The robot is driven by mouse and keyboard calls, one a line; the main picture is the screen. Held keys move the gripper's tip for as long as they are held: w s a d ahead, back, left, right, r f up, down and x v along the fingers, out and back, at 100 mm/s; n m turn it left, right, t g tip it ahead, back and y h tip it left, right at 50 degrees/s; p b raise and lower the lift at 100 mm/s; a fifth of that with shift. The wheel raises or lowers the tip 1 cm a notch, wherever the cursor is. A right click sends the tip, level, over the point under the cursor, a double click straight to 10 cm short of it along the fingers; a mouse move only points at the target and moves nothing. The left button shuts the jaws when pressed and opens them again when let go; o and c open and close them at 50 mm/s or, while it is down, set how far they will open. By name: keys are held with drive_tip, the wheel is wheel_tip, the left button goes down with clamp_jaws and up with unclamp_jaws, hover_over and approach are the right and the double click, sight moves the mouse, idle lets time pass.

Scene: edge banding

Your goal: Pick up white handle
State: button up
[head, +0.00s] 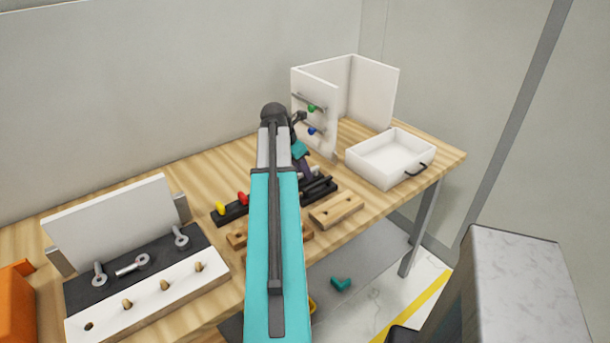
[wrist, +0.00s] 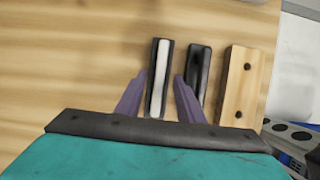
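The white handle (wrist: 158,78) is a slim white bar lying in a dark holder on the wooden table, seen in the wrist view. My gripper (wrist: 160,88) shows there with two purple fingers apart, one on each side of the white handle's near end. No contact between fingers and handle can be made out. In the head view my teal arm reaches over the table, and my gripper (head: 301,152) is small and partly hidden behind it. The white handle cannot be made out in the head view.
A black holder (wrist: 198,75) and a wooden block (wrist: 241,85) lie right of the handle. A white drawer box (head: 388,160) and an upright white panel unit (head: 318,105) stand at the table's far right. A rack with yellow and red handles (head: 243,198) lies left of my arm.

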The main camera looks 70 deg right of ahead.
drive_tip(key=shift+c, duration=0.2)
clamp_jaws()
drive_tip(key=shift+r, duration=0.1)
wheel_tip(320, 180, up, 10)
drive_tip(key=b, duration=0.2)
idle(0.8)
idle(0.5)
